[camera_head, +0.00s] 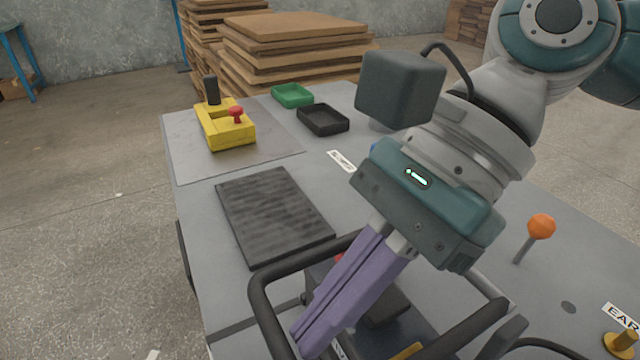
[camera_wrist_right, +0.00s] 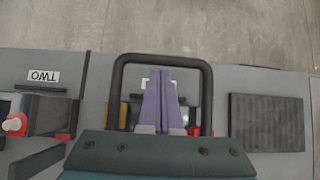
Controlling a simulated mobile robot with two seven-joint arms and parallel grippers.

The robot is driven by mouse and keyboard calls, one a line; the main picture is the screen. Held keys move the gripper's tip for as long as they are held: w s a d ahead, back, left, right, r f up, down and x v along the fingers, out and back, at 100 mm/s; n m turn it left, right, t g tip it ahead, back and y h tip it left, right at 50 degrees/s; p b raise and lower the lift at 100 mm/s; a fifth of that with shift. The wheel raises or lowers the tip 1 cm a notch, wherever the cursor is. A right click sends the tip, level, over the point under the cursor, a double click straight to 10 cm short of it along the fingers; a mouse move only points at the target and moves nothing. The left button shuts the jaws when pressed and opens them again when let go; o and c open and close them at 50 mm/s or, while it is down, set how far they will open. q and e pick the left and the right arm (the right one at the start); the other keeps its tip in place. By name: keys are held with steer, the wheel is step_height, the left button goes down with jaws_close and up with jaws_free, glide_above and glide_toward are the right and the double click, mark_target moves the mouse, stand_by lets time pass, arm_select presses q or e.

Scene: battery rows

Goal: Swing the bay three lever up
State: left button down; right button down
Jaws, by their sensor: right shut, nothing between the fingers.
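My right gripper (camera_head: 308,342) has two purple fingers pressed together, pointing down with nothing between them. It also shows in the right wrist view (camera_wrist_right: 158,75). A black U-shaped lever (camera_head: 265,300) surrounds the fingers, and its bar (camera_wrist_right: 165,57) lies just beyond the fingertips in the wrist view. I cannot tell whether they touch it. The lever belongs to the bay beside the one labelled TWO (camera_wrist_right: 43,77). The label behind my fingers is mostly covered, so I cannot read it. My left gripper is not in view.
A dark ribbed pad (camera_head: 272,213) lies beside the bay. A yellow block (camera_head: 226,130) with a red knob, a green tray (camera_head: 292,95) and a black tray (camera_head: 323,119) stand farther back. An orange ball-topped stick (camera_head: 541,228) rises at the right.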

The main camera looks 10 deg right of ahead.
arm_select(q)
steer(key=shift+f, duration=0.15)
arm_select(e)
steer(key=shift+x, duration=0.95)
steer(key=shift+r, duration=0.1)
